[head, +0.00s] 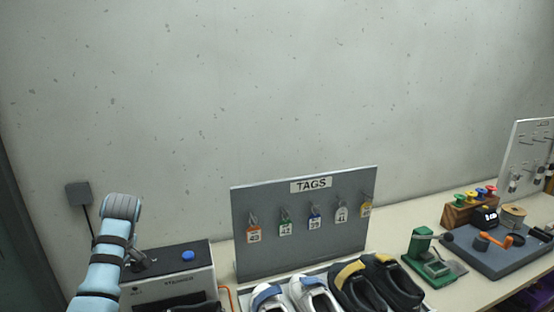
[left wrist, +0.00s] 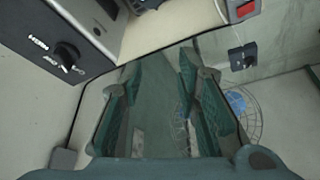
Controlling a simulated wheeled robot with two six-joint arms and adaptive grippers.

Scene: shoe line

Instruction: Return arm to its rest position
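My left arm (head: 105,250) comes up from the bottom left in the head view, light blue with dark bands. It is bent at a grey-capped joint beside the steamer box. The left gripper (left wrist: 158,68) shows in the left wrist view with two green fingers spread apart and nothing visible held between them. In the head view I cannot make out its fingers. My right arm and right gripper are in neither view.
The steamer box (head: 168,282) with a blue button stands near my left arm; its knob (left wrist: 66,56) shows in the left wrist view. A TAGS board (head: 300,240), several shoes (head: 376,284), a green device (head: 428,262) and a grey tool board (head: 500,255) stand to the right.

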